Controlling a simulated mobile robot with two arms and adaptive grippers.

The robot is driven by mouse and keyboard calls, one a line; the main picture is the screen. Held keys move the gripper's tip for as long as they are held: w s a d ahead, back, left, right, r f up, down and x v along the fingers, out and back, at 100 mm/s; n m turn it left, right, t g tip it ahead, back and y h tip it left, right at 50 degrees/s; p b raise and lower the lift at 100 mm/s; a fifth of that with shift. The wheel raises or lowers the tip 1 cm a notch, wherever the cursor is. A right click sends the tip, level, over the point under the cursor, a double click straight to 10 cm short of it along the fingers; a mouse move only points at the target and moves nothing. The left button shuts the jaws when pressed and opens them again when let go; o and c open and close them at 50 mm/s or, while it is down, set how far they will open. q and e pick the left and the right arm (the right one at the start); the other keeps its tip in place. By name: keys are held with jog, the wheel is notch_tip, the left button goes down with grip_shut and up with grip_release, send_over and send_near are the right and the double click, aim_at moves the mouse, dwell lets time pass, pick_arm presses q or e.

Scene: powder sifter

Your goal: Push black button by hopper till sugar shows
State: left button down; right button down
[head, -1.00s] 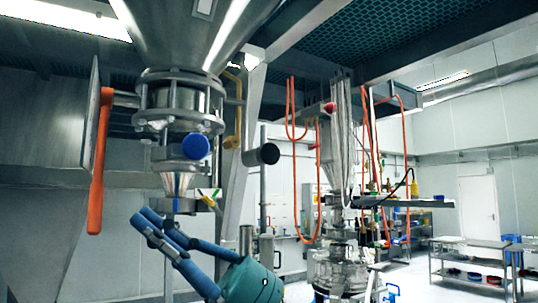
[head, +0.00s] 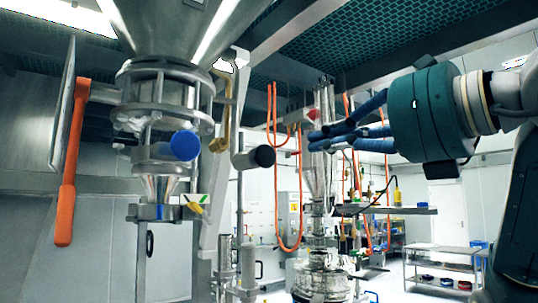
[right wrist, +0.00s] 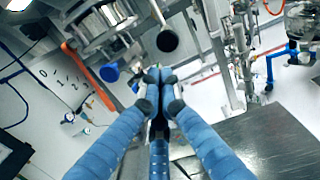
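The black button (head: 263,156) is a round black cap on a short grey cylinder, to the right of the steel hopper (head: 190,25). A blue round cap (head: 185,146) sits to its left, on the front of the hopper's outlet. My right gripper (head: 314,138) is to the right of the black button in the head view, its blue fingers pointing left. In the right wrist view, the fingertips (right wrist: 159,80) meet with nothing between them, and the black button (right wrist: 167,41) appears just above them, apart in the picture. No sugar is visible. My left gripper is out of view.
An orange handle (head: 69,165) hangs at the left. A yellow bent pipe (head: 223,110) stands between the outlet and the black button. Orange hoses (head: 277,190) and a second steel vessel (head: 322,278) are behind. A shelf table (head: 440,262) stands at the far right.

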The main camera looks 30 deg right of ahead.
aim_at(264, 155)
jog(key=shift+s+d+m+h, duration=0.2)
jog(key=shift+d+m+h, duration=0.1)
jog(key=shift+d, duration=0.1)
jog(key=shift+r, duration=0.1)
jog(key=w+p, duration=0.1)
jog(key=w, duration=0.3)
jog(key=w+p, duration=0.2)
jog(key=w, duration=0.3)
jog(key=w+a+p, duration=0.1)
jog(key=w+p, duration=0.1)
jog(key=w, duration=0.2)
jog(key=shift+w, duration=0.5)
jog(key=shift+a, duration=0.1)
